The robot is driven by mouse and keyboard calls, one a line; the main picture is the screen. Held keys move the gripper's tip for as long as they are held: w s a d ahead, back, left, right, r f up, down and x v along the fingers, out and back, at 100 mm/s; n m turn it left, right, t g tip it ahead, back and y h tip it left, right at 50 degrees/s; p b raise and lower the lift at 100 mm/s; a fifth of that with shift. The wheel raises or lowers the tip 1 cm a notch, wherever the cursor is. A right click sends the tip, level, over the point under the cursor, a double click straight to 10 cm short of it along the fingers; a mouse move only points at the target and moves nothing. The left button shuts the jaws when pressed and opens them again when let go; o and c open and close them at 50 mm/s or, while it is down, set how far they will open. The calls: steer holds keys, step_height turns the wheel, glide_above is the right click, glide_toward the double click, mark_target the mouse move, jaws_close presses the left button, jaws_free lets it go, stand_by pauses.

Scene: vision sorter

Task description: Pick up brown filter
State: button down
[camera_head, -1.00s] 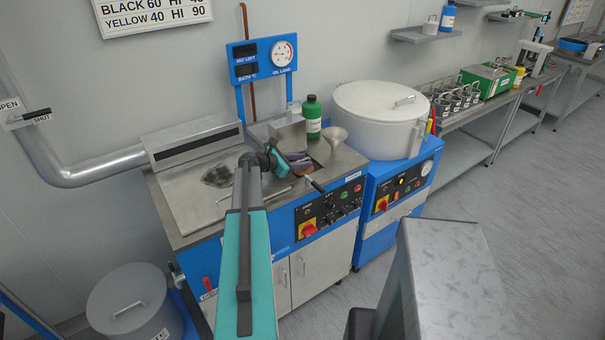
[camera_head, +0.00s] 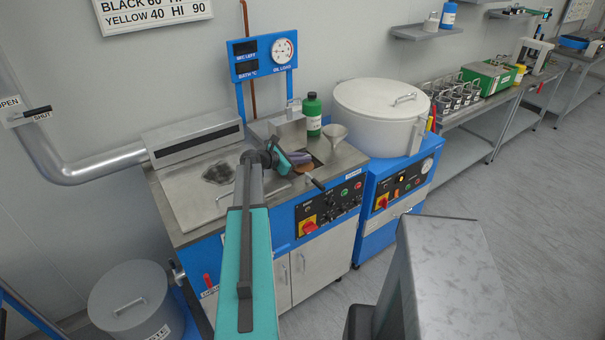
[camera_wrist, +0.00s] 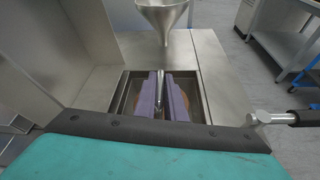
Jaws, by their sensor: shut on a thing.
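The brown filter (camera_wrist: 181,107) sits low in a small rectangular metal well in the wrist view. Its brown shows on both sides beneath my gripper's purple fingers, and most of it is hidden. My gripper (camera_wrist: 160,92) reaches down into the well, shut, with a thin shiny metal piece between the fingers that looks like the filter's grip. In the head view my gripper (camera_head: 299,158) is at the front right of the bench top, small and partly hidden by my wrist.
A metal funnel (camera_wrist: 164,14) stands just beyond the well. A green bottle (camera_head: 312,112) is behind it, and a large white lidded drum (camera_head: 378,120) is to the right. A lever handle (camera_wrist: 290,117) juts out at the well's right front. The bench top left of my gripper is mostly clear.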

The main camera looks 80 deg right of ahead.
steer(key=shift+r, duration=0.1)
stand_by(0.3)
steer(key=shift+r+b, duration=1.5)
steer(key=shift+r, duration=3.4)
